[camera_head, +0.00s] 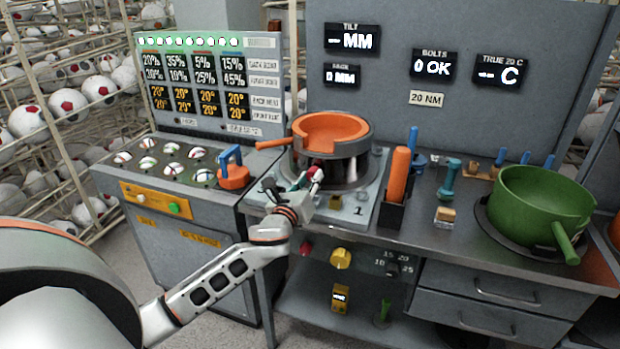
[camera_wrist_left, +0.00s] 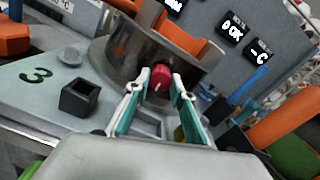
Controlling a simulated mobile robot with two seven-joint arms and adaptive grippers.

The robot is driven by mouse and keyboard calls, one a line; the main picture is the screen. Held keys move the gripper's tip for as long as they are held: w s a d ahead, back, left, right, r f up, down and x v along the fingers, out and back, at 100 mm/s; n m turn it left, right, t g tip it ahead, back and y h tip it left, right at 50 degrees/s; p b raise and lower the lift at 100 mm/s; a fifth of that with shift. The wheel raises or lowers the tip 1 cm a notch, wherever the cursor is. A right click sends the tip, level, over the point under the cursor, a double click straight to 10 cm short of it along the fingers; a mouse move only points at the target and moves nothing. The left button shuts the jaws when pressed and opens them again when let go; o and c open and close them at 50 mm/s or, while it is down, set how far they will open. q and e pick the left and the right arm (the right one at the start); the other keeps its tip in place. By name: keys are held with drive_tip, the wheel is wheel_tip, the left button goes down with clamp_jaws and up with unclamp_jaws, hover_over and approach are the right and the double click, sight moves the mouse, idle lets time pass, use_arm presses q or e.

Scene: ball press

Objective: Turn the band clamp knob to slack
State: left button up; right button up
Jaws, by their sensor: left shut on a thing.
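The band clamp knob is a small red knob with a white mark; in the left wrist view the knob (camera_wrist_left: 160,78) sits on the front of a shiny metal band (camera_wrist_left: 125,58). The band wraps below an orange ring-shaped part (camera_head: 330,131) in the head view. My left gripper (camera_head: 310,178) reaches the front of the band; in the left wrist view its fingers (camera_wrist_left: 160,88) stand on both sides of the knob and are shut on it. The knob is partly hidden by the fingers in the head view. My right gripper is not in view.
An orange-handled tool stands in a black holder (camera_head: 391,212) right of the press. A green pot (camera_head: 540,205) sits further right. A blue-handled orange tool (camera_head: 233,175) is at the left. A yellow knob (camera_head: 340,258) is on the front panel below.

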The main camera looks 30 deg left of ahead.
use_arm(q)
drive_tip(key=n+p, duration=0.1)
drive_tip(key=n, duration=0.2)
drive_tip(key=shift+n+p, duration=0.3)
drive_tip(key=n+p, duration=0.1)
drive_tip(key=n, duration=0.3)
drive_tip(key=shift+n+p, duration=0.3)
drive_tip(key=shift+p, duration=0.1)
drive_tip(key=shift+n, duration=0.4)
drive_tip(key=n+p, duration=0.1)
drive_tip(key=n, duration=0.2)
drive_tip(key=shift+n, duration=0.3)
drive_tip(key=shift+n+p, duration=0.45)
drive_tip(key=shift+n, duration=1.45)
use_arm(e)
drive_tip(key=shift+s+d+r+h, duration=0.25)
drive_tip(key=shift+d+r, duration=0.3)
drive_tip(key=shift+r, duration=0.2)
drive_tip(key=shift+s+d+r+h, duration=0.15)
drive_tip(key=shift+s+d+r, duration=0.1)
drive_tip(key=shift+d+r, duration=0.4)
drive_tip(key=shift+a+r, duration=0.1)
use_arm(q)
drive_tip(key=o, duration=1.1)
drive_tip(key=shift+o, duration=0.2)
